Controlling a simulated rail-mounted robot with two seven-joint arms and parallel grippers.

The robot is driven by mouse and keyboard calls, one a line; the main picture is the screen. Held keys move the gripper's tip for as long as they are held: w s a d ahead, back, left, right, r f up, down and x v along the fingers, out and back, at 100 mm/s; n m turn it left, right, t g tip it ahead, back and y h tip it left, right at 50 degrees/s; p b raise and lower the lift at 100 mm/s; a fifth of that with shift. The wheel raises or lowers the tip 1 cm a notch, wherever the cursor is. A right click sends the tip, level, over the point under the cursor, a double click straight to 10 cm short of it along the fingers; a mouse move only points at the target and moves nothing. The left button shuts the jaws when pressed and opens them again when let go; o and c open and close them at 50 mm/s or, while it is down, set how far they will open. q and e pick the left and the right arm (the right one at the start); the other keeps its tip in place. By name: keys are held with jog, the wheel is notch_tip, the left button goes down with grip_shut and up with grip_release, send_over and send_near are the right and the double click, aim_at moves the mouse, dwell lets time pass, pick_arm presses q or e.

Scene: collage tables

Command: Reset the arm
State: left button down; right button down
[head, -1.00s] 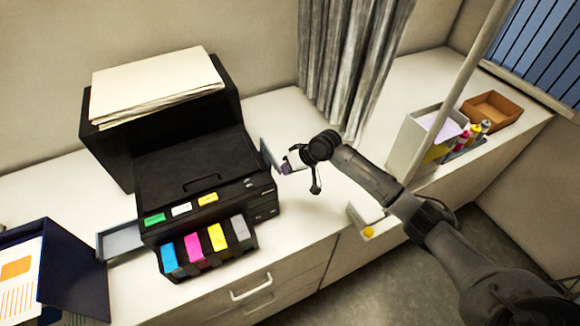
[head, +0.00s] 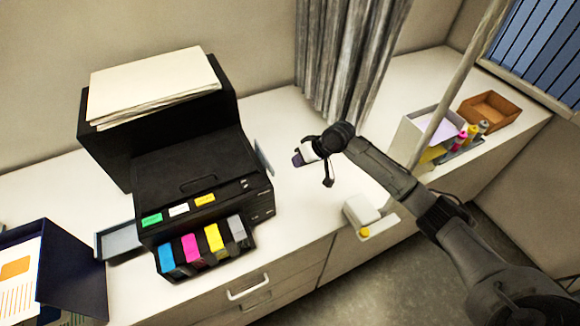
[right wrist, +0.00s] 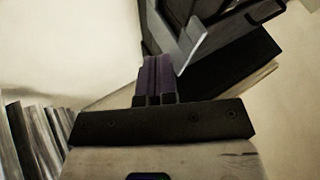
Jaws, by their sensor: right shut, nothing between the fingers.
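My right gripper (head: 298,160) hangs above the white counter, just right of the black printer (head: 200,165). Its purple-tipped fingers (right wrist: 157,78) are together in the right wrist view, with nothing between them. The printer's grey side flap (head: 264,158) stands open, apart from the fingertips in the head view. The flap (right wrist: 188,40) also shows beyond the fingers in the right wrist view. My left gripper is in neither view.
Ink tanks in several colours (head: 213,238) sit in the printer's open front. A white device with a yellow button (head: 364,212) stands at the counter edge below my right arm. A light box (head: 410,138), small bottles (head: 472,134) and a brown tray (head: 490,110) stand to the right.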

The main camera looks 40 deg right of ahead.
jog(key=b+v, duration=0.1)
jog(key=v, duration=0.5)
jog(key=shift+a+r, duration=0.25)
jog(key=shift+r, duration=0.05)
jog(key=shift+s, duration=0.1)
